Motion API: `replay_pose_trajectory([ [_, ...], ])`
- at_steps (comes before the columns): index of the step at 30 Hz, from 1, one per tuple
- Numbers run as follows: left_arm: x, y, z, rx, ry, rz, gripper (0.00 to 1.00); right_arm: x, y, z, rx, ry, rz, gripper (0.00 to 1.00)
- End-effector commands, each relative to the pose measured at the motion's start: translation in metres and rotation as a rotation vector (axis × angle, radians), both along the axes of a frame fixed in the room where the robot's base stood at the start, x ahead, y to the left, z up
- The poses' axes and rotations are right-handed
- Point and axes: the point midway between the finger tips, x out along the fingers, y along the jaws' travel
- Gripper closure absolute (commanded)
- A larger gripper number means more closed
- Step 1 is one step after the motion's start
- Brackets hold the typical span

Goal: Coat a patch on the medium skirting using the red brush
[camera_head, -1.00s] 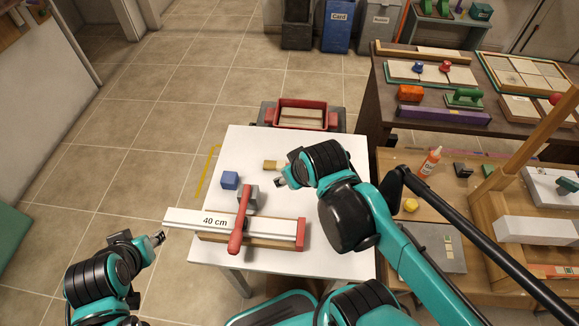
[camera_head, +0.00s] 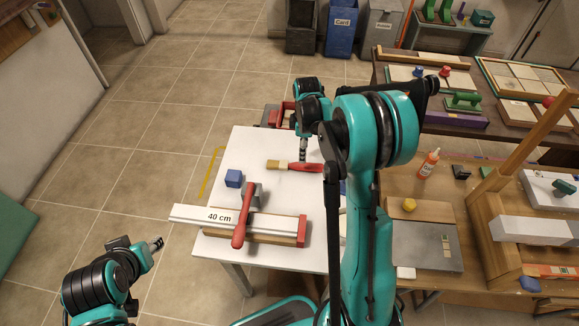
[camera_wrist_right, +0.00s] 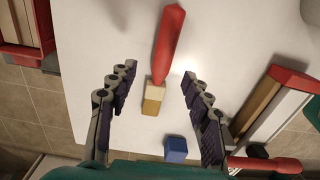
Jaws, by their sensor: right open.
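The red brush (camera_head: 305,168) lies on the white table, its tan bristles pointing left. In the right wrist view the red brush (camera_wrist_right: 170,45) lies lengthwise between my fingers, handle pointing away. My right gripper (camera_head: 303,157) is above it; its fingers (camera_wrist_right: 155,85) are open, one on each side, holding nothing. A white board labelled 40 cm (camera_head: 190,213), apparently the medium skirting, lies along a wooden strip at the table's front; part of it also shows in the wrist view (camera_wrist_right: 276,116). My left gripper (camera_head: 156,243) is off the table's left side, too small to read.
A red-handled tool (camera_head: 240,222) with a grey head lies across the board. A blue block (camera_head: 233,178) stands behind it. A red tray (camera_head: 270,117) stands at the table's back, partly hidden. A cluttered wooden bench (camera_head: 400,165) is on the right. The table's back left is clear.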

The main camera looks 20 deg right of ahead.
Motion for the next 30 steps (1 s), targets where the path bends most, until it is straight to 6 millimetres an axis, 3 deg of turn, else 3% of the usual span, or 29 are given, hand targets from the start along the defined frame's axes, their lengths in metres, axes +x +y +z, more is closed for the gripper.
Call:
replay_pose_trajectory([
  [17, 0.0, 0.0, -0.029, 0.0, 0.0, 0.0, 0.6, -0.005, 0.003, -0.072, -0.001, -0.001, 0.0, 0.5],
  [24, 0.0, 0.0, -0.028, 0.0, 0.0, 0.0, 0.6, -0.005, 0.003, -0.075, -0.001, -0.001, 0.0, 0.5],
  [26, 0.0, 0.0, -0.028, 0.0, 0.0, 0.0, 0.6, -0.005, 0.003, -0.075, -0.001, -0.001, 0.0, 0.61],
  [30, 0.0, 0.0, -0.028, 0.0, 0.0, 0.0, 0.6, -0.005, 0.003, -0.075, -0.001, -0.001, 0.0, 0.98],
])
